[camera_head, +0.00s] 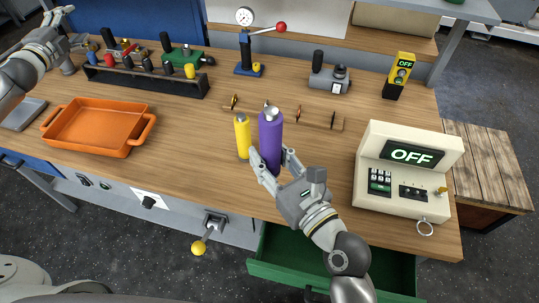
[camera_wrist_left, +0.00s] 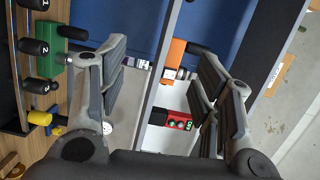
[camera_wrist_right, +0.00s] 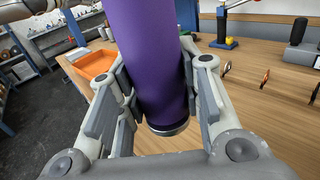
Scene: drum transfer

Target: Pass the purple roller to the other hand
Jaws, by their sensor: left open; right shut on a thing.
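The purple roller (camera_head: 270,140) is upright above the front middle of the workbench, just right of a yellow roller (camera_head: 242,136). My right gripper (camera_head: 270,164) is shut around its lower part. The purple roller (camera_wrist_right: 146,60) fills the middle of the right wrist view, between the fingers, with its bottom rim showing below them. I cannot tell whether that rim touches the bench. My left gripper (camera_head: 72,28) is open and empty at the upper left, far from the roller. Its spread fingers (camera_wrist_left: 165,88) show in the left wrist view with nothing between them.
An orange tray (camera_head: 99,148) stands at the left and a black tool rack (camera_head: 145,82) behind it. A control box (camera_head: 407,160) reading OFF is at the right. A lever press (camera_head: 248,68) and brass handles (camera_head: 318,122) are further back. An open green drawer (camera_head: 385,268) hangs below.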

